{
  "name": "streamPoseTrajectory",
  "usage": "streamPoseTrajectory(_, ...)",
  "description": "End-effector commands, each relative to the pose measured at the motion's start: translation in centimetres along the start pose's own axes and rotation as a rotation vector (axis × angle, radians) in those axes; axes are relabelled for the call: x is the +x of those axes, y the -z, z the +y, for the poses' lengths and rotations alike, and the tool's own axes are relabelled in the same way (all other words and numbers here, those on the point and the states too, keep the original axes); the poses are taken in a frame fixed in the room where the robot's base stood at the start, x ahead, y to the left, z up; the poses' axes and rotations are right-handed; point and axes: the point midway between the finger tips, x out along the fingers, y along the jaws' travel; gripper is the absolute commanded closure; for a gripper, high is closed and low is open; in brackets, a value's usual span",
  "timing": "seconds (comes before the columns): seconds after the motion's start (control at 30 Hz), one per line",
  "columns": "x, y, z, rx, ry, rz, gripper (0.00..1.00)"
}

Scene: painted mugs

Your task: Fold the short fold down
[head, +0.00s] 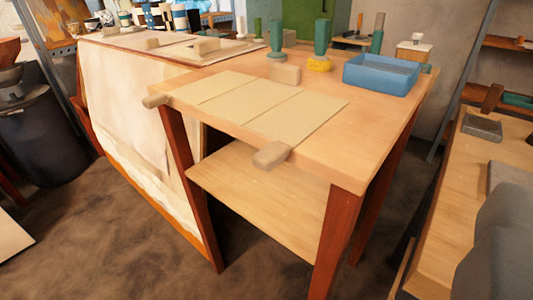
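A pale cream sheet (272,103) lies flat on the front part of the wooden table (345,155). Two crease lines cross it and split it into three panels. The left panel (205,87) looks the narrowest. A wooden tab (155,100) sits at its front left corner and sticks out past the table edge. A second wooden tab (270,155) sits at its front right corner, at the table's front edge. No panel is visibly raised. My gripper is not in view.
Behind the sheet stand a small wooden block (285,73), green-handled tools (322,38) and a blue tray (381,76). A second bench (130,42) with sheets and blocks adjoins at the back left. A lower shelf (262,195) is empty. A long bench (455,215) stands right.

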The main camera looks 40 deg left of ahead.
Motion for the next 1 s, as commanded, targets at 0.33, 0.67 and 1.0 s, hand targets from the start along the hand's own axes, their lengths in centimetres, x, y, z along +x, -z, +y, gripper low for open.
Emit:
streamPoseTrajectory(0.33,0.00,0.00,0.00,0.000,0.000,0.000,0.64)
streamPoseTrajectory(0.67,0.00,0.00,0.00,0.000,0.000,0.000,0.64)
streamPoseTrajectory(1.0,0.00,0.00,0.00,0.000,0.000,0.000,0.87)
